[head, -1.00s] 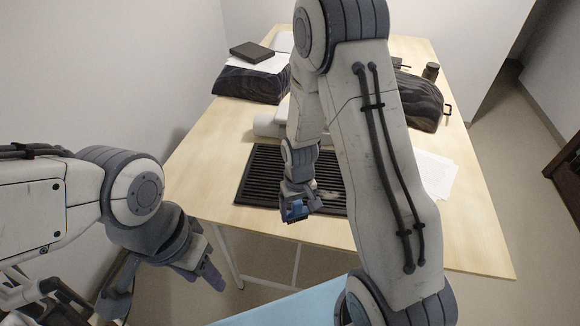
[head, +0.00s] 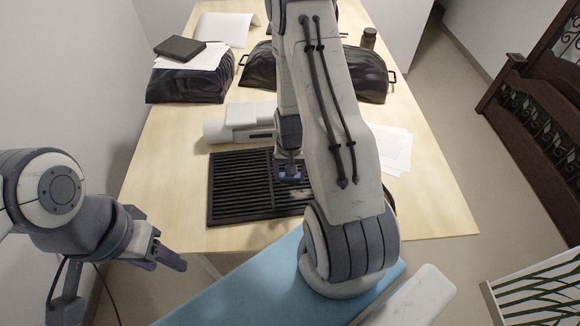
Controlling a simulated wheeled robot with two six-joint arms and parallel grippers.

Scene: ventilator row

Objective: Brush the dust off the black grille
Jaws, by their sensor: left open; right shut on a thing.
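The black grille (head: 232,190) lies flat on the wooden table, near its front edge. A pale dusty patch shows on its right part, beside my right arm, which hides the grille's far right. My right gripper (head: 289,168) is shut on a small blue brush (head: 288,178), pointed down over the right half of the grille. I cannot tell whether the bristles touch the slats. My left gripper (head: 168,256) is open and empty, off the table's front left, well apart from the grille.
A white device (head: 242,122) lies just behind the grille. Dark bags (head: 190,84) stand farther back, one with papers and a dark book (head: 180,47) on top. A dark jar (head: 369,38) stands at the back right. Paper sheets (head: 392,150) lie to the right. The left table strip is clear.

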